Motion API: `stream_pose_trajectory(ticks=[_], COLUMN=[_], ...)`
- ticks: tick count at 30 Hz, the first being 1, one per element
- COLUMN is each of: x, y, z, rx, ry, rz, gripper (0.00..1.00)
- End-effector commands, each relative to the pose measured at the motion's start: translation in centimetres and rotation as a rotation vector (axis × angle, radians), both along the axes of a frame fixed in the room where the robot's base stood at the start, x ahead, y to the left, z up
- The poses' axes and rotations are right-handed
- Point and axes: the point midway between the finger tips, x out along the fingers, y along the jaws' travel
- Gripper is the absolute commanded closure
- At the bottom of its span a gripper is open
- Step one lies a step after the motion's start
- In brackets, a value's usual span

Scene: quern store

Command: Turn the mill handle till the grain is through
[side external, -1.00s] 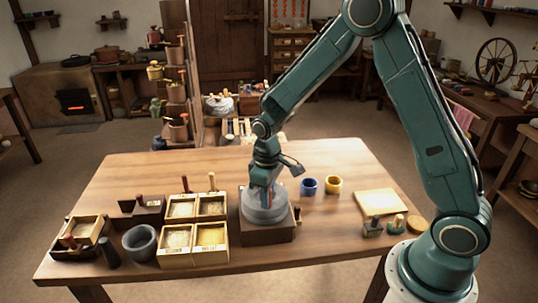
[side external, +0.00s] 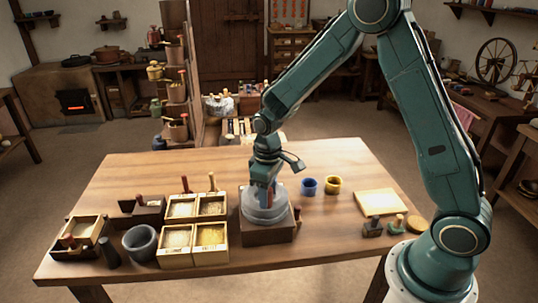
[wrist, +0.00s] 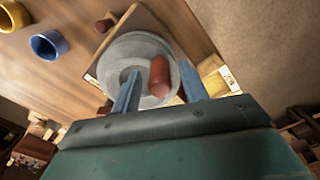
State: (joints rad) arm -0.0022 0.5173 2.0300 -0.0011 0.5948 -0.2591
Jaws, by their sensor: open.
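The mill is a round grey stone (side external: 251,213) on a dark wooden box (side external: 268,234) near the table's front middle; the stone (wrist: 118,55) also fills the centre of the wrist view. A red-brown handle (wrist: 159,77) stands up from the stone, off its centre. My gripper (side external: 264,203) is low over the stone with its blue fingers pointing down. In the wrist view my gripper (wrist: 160,72) is open, one finger on each side of the handle, with a visible gap on the left. Contact on the right is unclear. Grain in the mill is not visible.
Trays of grain (side external: 194,258) stand left of the mill, beside a grey stone bowl (side external: 140,243). A blue cup (side external: 309,186) and yellow cup (side external: 333,185) stand behind right. A pale board (side external: 380,202) lies at right. The table's back left is clear.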

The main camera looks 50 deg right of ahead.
Motion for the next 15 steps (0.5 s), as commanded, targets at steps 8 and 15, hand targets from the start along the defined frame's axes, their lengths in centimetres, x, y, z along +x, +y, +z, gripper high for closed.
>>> stream_pose_trajectory(ticks=[8, 15], x=[0.0, 0.0], y=[0.0, 0.0], z=[2.1, 3.7], rx=[0.001, 0.0], ry=[-0.002, -0.001], rz=[0.0, 0.0], gripper=[0.56, 0.56])
